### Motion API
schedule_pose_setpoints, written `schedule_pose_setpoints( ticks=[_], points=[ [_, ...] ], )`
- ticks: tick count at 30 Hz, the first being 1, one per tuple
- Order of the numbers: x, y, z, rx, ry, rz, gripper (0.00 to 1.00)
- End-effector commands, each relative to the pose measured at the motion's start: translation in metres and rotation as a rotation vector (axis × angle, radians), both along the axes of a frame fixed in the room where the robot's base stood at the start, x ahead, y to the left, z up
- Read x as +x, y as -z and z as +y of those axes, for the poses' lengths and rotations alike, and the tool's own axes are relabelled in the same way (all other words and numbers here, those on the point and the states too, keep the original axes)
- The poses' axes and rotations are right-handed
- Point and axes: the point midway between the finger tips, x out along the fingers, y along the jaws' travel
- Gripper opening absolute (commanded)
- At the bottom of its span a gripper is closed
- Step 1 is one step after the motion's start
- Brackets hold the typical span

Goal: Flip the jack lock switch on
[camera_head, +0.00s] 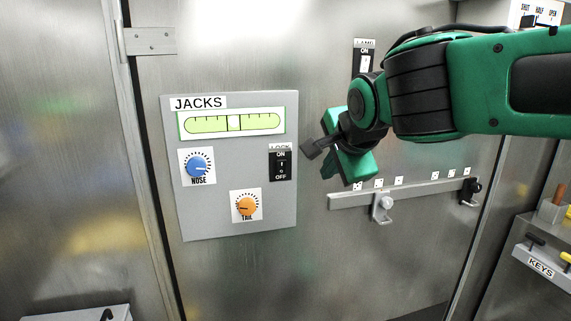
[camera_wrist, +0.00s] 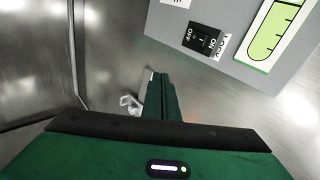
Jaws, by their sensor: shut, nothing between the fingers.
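The jack lock switch (camera_head: 281,165) is a black plate on the right side of the grey JACKS panel (camera_head: 215,222), marked ON at the top and OFF at the bottom. I cannot tell which way its rocker sits. In the wrist view the switch (camera_wrist: 203,41) appears rotated, at the upper right on the panel (camera_wrist: 172,25). My green gripper (camera_head: 328,168) is to the right of the switch, apart from it. In the wrist view my gripper (camera_wrist: 159,76) has its fingers together and empty, below and left of the switch. The switch is unobstructed in both views.
The panel also holds a level gauge (camera_head: 234,122), a blue NOSE knob (camera_head: 198,168) and an orange TAIL knob (camera_head: 246,207). A LAMP switch (camera_head: 364,63) is above my gripper. A rail (camera_head: 345,201) with sliding hooks is below it. A KEYS rack (camera_head: 541,267) is at far right.

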Motion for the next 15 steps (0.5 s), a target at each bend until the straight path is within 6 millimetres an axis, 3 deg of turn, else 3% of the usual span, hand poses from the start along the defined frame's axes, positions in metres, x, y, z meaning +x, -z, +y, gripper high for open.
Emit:
schedule_pose_setpoints(
  ticks=[1,3,6,15],
  points=[
    [0.000,-0.008,0.019,0.039,-0.002,-0.019,0.00],
    [0.000,-0.018,0.038,0.089,0.003,-0.040,0.00],
    [0.000,-0.025,0.055,0.137,0.008,-0.054,0.00],
    [-0.001,-0.030,0.063,0.161,0.013,-0.062,0.00]
  ],
)
